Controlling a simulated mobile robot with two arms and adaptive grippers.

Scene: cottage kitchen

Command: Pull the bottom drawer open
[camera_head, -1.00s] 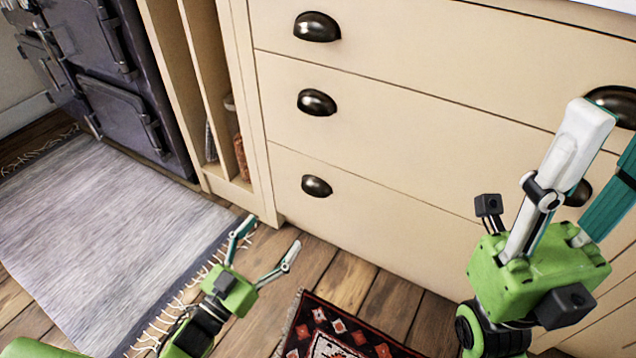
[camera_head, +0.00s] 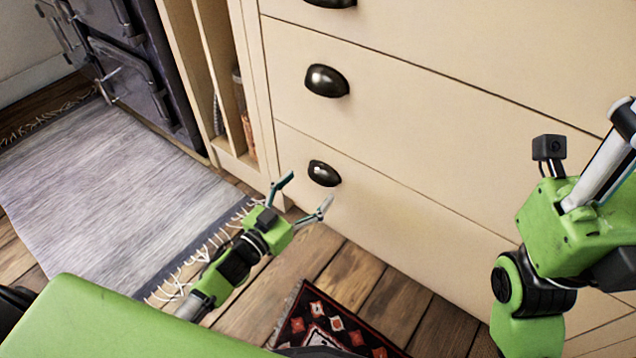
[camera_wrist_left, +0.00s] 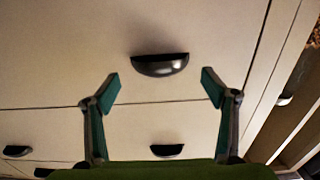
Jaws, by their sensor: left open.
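The bottom drawer (camera_head: 420,225) is a cream front in the cabinet, flush with the drawers above. Its dark cup handle (camera_head: 323,173) is near its left end. My left gripper (camera_head: 306,189) is open and empty, just in front of and slightly below this handle. The left wrist view looks upside down; there the handle (camera_wrist_left: 160,66) lies centred between and beyond the open fingertips (camera_wrist_left: 160,84), apart from both. My right gripper (camera_head: 600,165) is at the right edge, with its fingertips cut off by the frame.
The middle drawer's handle (camera_head: 326,80) is above. Open narrow shelves (camera_head: 222,85) and a dark stove (camera_head: 125,50) stand to the left. A grey rug (camera_head: 120,190) and a red patterned rug (camera_head: 325,330) lie on the wooden floor (camera_head: 375,300).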

